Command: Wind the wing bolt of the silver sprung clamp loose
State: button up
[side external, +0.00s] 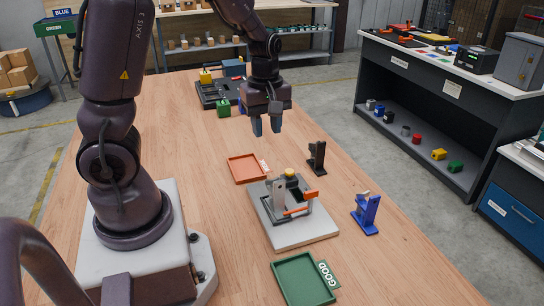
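A grey base plate (318,229) lies on the wooden table, right of my base. On it stands a silver metal fixture (278,194) with orange lever-like parts and a dark piece with a yellow top. It may be the silver sprung clamp, but at this size I cannot make out a wing bolt or a spring. My gripper (266,126) hangs above the table behind the fixture, pointing down. Its two fingers are apart, with nothing seen between them. It touches nothing.
A black stand (317,157) and a blue stand (367,214) with a silver top are right of the plate. An orange tray (234,168) lies behind it; a green tray (283,290) marked GOOD lies in front. A black tray (208,97) with blocks is at the back.

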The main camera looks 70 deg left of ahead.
aim_at(272, 178)
jog(key=f+m, duration=0.4)
jog(key=m, duration=0.2)
jog(key=d+f+m, duration=0.1)
jog(key=f+m, duration=0.3)
jog(key=m, duration=0.2)
jog(key=f+m, duration=0.5)
jog(key=m, duration=0.1)
jog(key=shift+w+d, duration=0.25)
jog(key=shift+w, duration=0.15)
jog(key=shift+r, duration=0.1)
grip_shut()
